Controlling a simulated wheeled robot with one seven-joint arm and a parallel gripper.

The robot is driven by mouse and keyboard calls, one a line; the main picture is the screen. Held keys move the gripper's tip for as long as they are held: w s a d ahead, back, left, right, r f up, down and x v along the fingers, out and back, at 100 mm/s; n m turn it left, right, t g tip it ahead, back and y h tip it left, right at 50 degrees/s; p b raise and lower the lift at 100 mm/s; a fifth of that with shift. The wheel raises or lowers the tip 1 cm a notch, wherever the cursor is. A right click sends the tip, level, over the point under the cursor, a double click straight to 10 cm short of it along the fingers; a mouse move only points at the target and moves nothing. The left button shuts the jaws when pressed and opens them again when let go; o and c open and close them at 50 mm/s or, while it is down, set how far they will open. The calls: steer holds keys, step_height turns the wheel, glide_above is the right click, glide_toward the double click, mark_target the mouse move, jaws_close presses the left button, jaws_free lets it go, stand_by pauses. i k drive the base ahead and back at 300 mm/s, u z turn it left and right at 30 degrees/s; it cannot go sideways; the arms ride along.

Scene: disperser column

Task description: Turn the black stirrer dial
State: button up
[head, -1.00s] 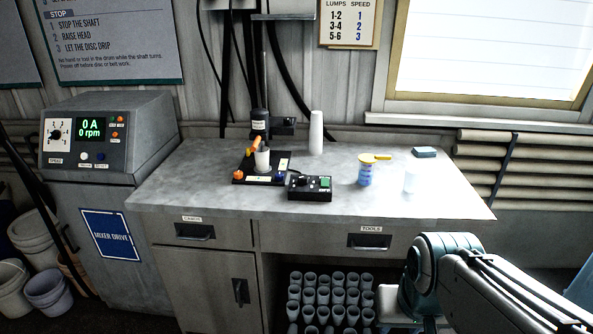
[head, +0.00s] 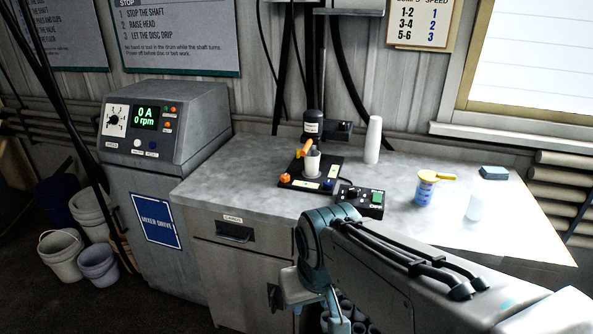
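A small black control box (head: 359,202) lies on the grey bench, in front and to the right of the bench stirrer. It has a green display at its right and a small dark dial (head: 350,195) at its left; the dial's setting is too small to read. The stirrer (head: 313,128) has a black motor head above a pale cup (head: 312,163) on a black base plate. My arm crosses the lower right in front of the bench, its bent joint just below the control box in the picture. My gripper is not visible.
A grey mixer drive cabinet (head: 190,125) with its own dial and a "0 A 0 rpm" display stands left of the bench (head: 235,190). Buckets (head: 62,255) stand at far left.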

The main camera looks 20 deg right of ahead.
mark_target(353, 191)
steer(key=u, duration=0.05)
steer(key=i, duration=0.6)
steer(key=z, duration=0.65)
steer(key=i, duration=0.5)
steer(key=z, duration=0.55)
